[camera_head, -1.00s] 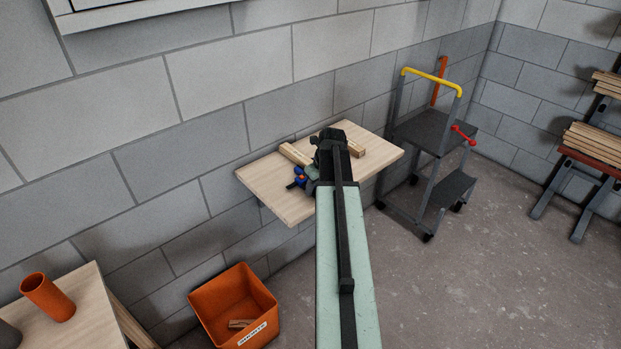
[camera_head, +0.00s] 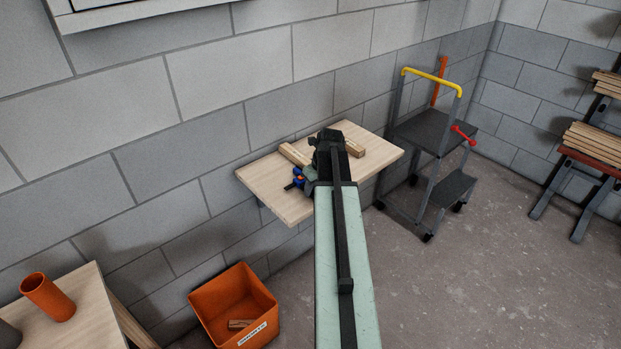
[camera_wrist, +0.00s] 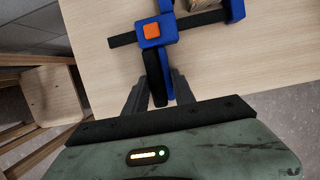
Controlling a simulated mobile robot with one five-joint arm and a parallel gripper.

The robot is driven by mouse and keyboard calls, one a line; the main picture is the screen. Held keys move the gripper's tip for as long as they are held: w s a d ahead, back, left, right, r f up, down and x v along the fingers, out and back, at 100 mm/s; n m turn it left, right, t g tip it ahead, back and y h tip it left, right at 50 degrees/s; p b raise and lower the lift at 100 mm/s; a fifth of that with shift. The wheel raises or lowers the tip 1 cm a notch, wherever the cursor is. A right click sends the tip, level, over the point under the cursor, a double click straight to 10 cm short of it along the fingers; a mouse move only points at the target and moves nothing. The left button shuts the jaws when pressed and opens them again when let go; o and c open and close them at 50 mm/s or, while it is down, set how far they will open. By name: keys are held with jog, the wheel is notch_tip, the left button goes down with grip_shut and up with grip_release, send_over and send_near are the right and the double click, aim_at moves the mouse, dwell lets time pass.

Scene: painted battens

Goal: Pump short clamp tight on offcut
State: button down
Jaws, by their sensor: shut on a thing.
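The short clamp (camera_wrist: 152,32) is blue with an orange button and a black bar, and lies over the pale shelf top in the wrist view. Its black handle (camera_wrist: 154,80) sits between the two fingers of my gripper (camera_wrist: 160,84), which is shut on it. A wooden piece (camera_wrist: 207,5), probably the offcut, shows at the top edge beside the blue jaw; I cannot tell whether they touch. In the head view, a bit of the clamp (camera_head: 298,179) shows left of my gripper (camera_head: 322,150), which hides much of the work.
The wall shelf (camera_head: 268,190) also carries wooden pieces left (camera_head: 294,154) and right (camera_head: 355,149) of my gripper. An orange bin (camera_head: 212,304) stands below left. A cart with a yellow handle (camera_head: 432,80) stands to the right. Open floor lies in front.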

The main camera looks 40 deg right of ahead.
jog(key=c, duration=0.8)
grip_release()
jog(key=shift+c, duration=0.2)
jog(key=shift+d, duration=0.45)
jog(key=shift+c, duration=0.2)
grip_shut()
